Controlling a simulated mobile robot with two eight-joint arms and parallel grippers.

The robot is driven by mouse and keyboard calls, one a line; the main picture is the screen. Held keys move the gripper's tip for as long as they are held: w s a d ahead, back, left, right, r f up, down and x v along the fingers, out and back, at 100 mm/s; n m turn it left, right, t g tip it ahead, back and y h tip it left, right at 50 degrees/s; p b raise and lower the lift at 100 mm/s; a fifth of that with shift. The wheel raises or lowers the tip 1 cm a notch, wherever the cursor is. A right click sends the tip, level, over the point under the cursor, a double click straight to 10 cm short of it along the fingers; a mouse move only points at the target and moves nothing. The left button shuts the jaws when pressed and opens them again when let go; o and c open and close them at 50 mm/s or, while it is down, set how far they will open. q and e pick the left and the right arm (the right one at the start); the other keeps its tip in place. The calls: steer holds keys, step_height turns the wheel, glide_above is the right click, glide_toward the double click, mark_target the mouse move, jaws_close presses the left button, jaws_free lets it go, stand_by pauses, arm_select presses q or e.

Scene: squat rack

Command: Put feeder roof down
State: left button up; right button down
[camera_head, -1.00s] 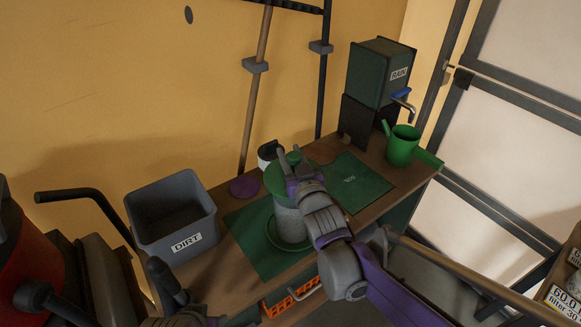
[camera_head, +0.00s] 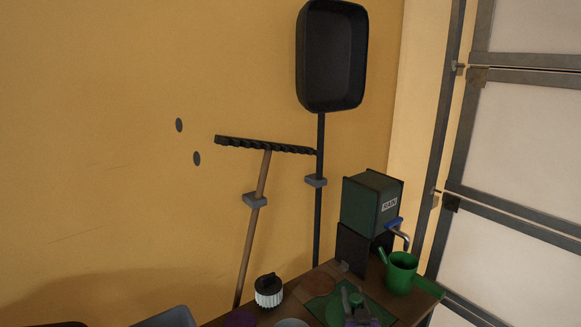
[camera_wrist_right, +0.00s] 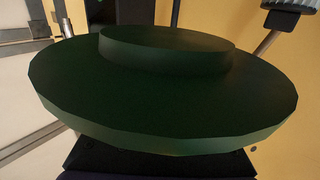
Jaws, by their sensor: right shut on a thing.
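The feeder roof (camera_head: 357,299) is green, and my right gripper (camera_head: 353,306) is shut on it at the bottom of the head view. In the right wrist view the roof (camera_wrist_right: 80,95) fills most of the picture as a wide dark green disc with a raised round middle. The pale round top of the feeder (camera_head: 292,323) shows at the bottom edge of the head view, to the left of the roof and apart from it. The rest of the feeder is cut off. My left gripper is not in view.
A green watering can (camera_head: 402,274) and a rain tank (camera_head: 371,212) with a tap stand at the back right of the bench. A dark-lidded jar (camera_head: 269,290) stands behind the feeder. A grey bin rim (camera_head: 168,318) shows at lower left. A rake (camera_head: 265,147) leans on the wall.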

steer(key=shift+d+f, duration=0.2)
steer(key=shift+d, duration=0.15)
steer(key=s+a+r+n+y+b, duration=0.1)
steer(key=s+a+r+y+b, duration=0.1)
steer(key=a+r, duration=0.3)
steer(key=s+a+r+n+g+y+b, duration=0.1)
steer(key=s+a+r+n+y+b, duration=0.1)
steer(key=a, duration=1.1)
step_height(320, 180, up, 4)
steer(key=shift+s+a+f+n+y+b, duration=0.1)
steer(key=shift+s+a+n+y+b, duration=0.2)
steer(key=shift+s+y, duration=0.6)
steer(key=shift+s+f, duration=0.1)
steer(key=shift+s, duration=0.05)
step_height(320, 180, down, 10)
steer(key=b, duration=0.1)
steer(key=shift+r+h, duration=0.25)
steer(key=shift+h, duration=0.05)
steer(key=shift+d, duration=0.1)
